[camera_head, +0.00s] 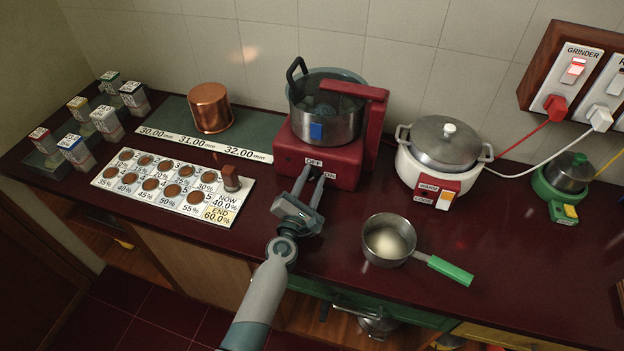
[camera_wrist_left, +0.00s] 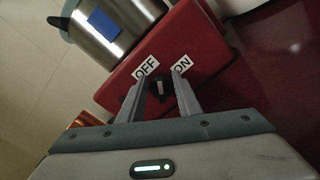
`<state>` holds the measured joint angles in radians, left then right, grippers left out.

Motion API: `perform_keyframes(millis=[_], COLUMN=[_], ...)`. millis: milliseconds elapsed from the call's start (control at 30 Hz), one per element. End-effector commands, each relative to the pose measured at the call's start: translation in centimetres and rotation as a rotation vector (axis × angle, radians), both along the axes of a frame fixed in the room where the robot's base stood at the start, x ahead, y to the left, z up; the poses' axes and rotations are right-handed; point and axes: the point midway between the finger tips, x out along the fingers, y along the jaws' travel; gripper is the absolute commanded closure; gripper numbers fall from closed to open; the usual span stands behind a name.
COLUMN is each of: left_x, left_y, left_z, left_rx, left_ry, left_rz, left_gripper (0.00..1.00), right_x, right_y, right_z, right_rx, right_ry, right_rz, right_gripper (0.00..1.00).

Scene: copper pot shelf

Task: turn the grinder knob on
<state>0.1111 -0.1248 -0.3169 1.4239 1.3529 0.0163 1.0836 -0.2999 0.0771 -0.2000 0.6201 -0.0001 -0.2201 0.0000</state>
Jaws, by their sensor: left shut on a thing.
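The red grinder (camera_head: 341,158) stands in the middle of the counter with a steel jar (camera_head: 326,122) on top. OFF and ON labels are on its front. The small dark knob (camera_wrist_left: 158,91) sits below and between these labels in the left wrist view; its setting is hard to read. My left gripper (camera_head: 311,172) is at the grinder's front, its fingers on either side of the knob and shut on it. In the head view the fingers mostly hide the knob. My right gripper is not in view.
A steel saucepan (camera_head: 388,240) with a green handle is right of my arm. A white cooker (camera_head: 443,157) stands farther right. A white board (camera_head: 173,183) with brown discs and a copper pot (camera_head: 210,107) are left. Wall switches (camera_head: 572,70) are upper right.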

Motion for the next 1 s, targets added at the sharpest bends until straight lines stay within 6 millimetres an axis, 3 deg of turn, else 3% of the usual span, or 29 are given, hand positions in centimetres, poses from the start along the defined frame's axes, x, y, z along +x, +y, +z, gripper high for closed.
perform_keyframes(millis=[167,200,233,667,1000], left_x=[0.0,0.0,0.0,-0.3,-3.5], left_y=[0.0,0.0,0.0,0.1,1.1], left_z=[-0.1,-0.1,-0.1,0.0,-0.1], left_rx=[-0.001,-0.001,-0.001,-0.002,-0.003], left_ry=[0.002,0.002,0.002,0.001,0.003], left_rz=[0.0,0.0,0.0,0.0,0.001], left_gripper=[0.91,0.59,0.52,0.51,0.51], right_x=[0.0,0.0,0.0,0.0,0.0], right_y=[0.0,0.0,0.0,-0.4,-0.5], right_z=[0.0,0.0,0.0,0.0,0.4], right_rx=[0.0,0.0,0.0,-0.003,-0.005], right_ry=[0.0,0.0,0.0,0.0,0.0], right_rz=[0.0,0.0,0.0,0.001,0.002], right_gripper=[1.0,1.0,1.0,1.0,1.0])
